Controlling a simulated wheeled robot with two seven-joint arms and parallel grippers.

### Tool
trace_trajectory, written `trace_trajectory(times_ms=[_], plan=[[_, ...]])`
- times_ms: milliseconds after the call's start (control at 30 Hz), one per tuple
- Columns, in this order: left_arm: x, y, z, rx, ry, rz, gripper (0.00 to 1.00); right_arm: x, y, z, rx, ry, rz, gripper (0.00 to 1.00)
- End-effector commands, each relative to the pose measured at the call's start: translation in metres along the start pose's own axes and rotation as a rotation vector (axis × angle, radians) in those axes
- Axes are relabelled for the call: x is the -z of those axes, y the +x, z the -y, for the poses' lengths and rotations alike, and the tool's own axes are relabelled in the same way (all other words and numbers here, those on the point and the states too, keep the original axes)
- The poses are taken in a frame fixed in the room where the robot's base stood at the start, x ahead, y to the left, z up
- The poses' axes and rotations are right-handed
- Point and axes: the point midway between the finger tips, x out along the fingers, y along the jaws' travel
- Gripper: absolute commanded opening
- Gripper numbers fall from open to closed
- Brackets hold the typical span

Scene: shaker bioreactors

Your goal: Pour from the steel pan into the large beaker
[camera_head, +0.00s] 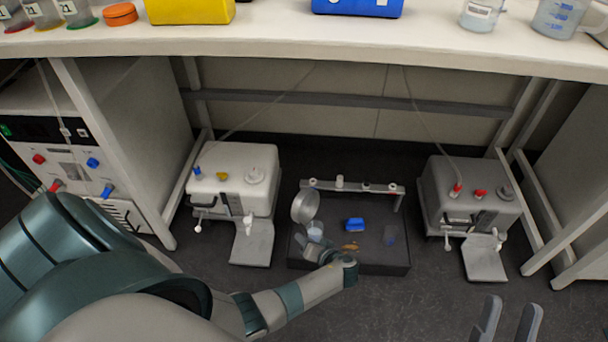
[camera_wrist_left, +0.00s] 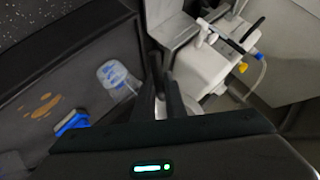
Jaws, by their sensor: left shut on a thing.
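The steel pan (camera_head: 305,206) is a round grey metal vessel, tipped on its side at the back left of the dark floor tray. A clear beaker (camera_head: 315,232) stands just below it in the head view. Its blue markings show in the left wrist view (camera_wrist_left: 112,74), left of the fingers. My left gripper (camera_head: 326,254) is low over the tray, beside this beaker. Its fingers (camera_wrist_left: 166,88) are shut, apparently on the pan's handle; the grip is hidden. A second clear vessel (camera_head: 390,237) is at the tray's right. My right gripper (camera_head: 510,318) is open and empty.
The dark tray (camera_head: 394,268) also holds a blue block (camera_head: 355,224) and an orange-brown patch (camera_head: 350,247). White machines stand left (camera_head: 236,178) and right (camera_head: 468,195). A rack bar (camera_head: 355,187) runs behind. The bench (camera_head: 280,38) overhangs; graduated vessels (camera_head: 560,18) stand on it.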

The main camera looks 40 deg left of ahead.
Motion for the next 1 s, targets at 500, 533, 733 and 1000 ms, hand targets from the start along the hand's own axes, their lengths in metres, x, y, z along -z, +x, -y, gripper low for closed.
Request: trace_trajectory(times_ms=[500, 533, 733, 1000], plan=[[-0.001, 0.000, -0.002, 0.020, 0.006, -0.011, 0.00, 0.010, 0.006, -0.005, 0.005, -0.012, -0.073, 0.31], [-0.001, 0.000, -0.002, 0.021, 0.007, -0.012, 0.00, 0.011, 0.006, -0.005, 0.005, -0.012, -0.077, 0.31], [-0.001, 0.000, -0.002, 0.029, 0.010, -0.017, 0.00, 0.014, 0.008, -0.007, 0.004, -0.016, -0.099, 0.31], [-0.001, 0.000, -0.002, 0.039, 0.013, -0.023, 0.00, 0.021, 0.011, -0.011, 0.004, -0.025, -0.144, 0.31]])
